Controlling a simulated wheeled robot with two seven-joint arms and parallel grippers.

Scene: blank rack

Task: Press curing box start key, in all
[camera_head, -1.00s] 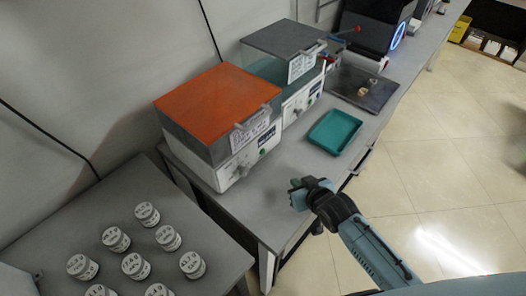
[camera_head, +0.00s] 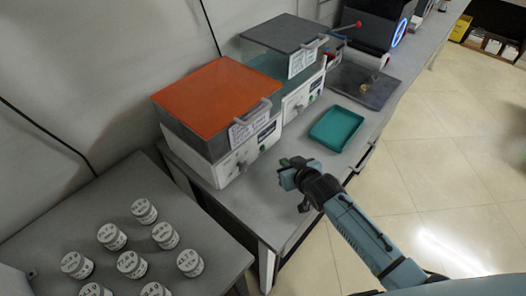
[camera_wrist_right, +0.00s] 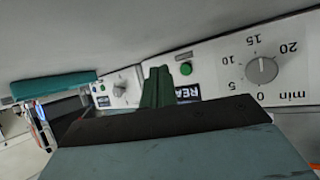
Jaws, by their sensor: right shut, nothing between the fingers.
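A curing box with an orange lid (camera_head: 217,97) stands on the bench, its white front panel (camera_head: 232,166) facing right. A second box with a grey lid (camera_head: 284,33) stands behind it. My right gripper (camera_head: 287,167) is shut and empty, in front of the orange-lidded box and apart from its panel. In the right wrist view, the gripper's dark green fingers (camera_wrist_right: 157,87) are together, just beside a round green key (camera_wrist_right: 186,69) on the near panel; contact cannot be told. A minute dial (camera_wrist_right: 262,70) and a partly hidden display (camera_wrist_right: 188,92) are on that panel. My left gripper is not in view.
A teal tray (camera_head: 336,129) lies on the bench to the right of the boxes. A dark plate (camera_head: 362,86) lies farther back. Several labelled jars (camera_head: 131,264) stand on the near left table. Bare bench lies around my right gripper.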

